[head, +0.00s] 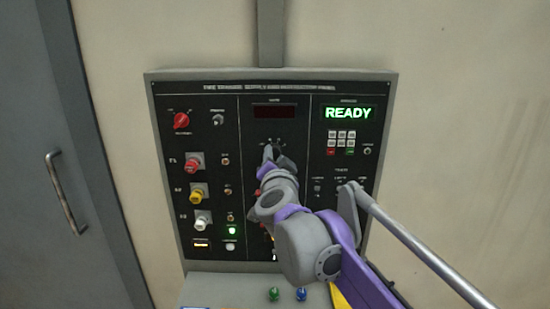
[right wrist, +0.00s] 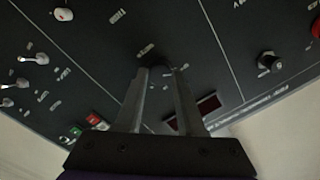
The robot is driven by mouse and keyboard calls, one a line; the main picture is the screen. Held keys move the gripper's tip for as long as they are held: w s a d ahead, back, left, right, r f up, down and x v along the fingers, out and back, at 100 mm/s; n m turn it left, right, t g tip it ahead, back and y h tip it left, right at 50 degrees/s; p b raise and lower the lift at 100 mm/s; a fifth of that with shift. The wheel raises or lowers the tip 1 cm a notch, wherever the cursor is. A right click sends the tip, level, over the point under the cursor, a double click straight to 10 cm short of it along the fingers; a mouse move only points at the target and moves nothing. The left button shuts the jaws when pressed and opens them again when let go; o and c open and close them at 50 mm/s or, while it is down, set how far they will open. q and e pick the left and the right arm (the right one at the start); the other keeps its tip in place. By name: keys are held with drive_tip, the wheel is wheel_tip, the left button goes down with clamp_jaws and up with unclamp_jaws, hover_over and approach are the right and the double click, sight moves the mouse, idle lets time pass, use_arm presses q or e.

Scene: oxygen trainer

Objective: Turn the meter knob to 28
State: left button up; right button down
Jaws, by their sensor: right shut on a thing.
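The meter knob is small and dark, in the middle column of the black control panel (head: 205,95), just below a dark red display (head: 275,111). My right gripper (head: 268,152) is at this knob and hides most of it in the head view. In the right wrist view, the two fingers of the right gripper (right wrist: 164,72) are shut on the dark meter knob (right wrist: 160,72), one on each side. The dark red display (right wrist: 208,105) shows no readable number. The knob's pointer and scale cannot be read. My left gripper is not in view.
The left column holds a red rotary knob (head: 181,120) and red, yellow (head: 198,192) and white knobs. The right column has a green READY screen (head: 348,113), a keypad (head: 341,141) and several toggles. A grey door (head: 60,150) is at left. My arm covers the lower middle column.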

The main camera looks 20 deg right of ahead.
drive_tip(key=m+p, duration=0.2)
drive_tip(key=m, duration=0.1)
drive_tip(key=shift+r, duration=0.1)
drive_tip(key=shift+m+p, duration=1.15)
drive_tip(key=shift+m, duration=1.25)
drive_tip(key=c, duration=0.5)
unclamp_jaws()
drive_tip(key=v, duration=0.7)
drive_tip(key=b+v, duration=0.1)
drive_tip(key=v, duration=0.3)
drive_tip(key=shift+w+a+f, duration=0.1)
drive_tip(key=shift+f, duration=0.25)
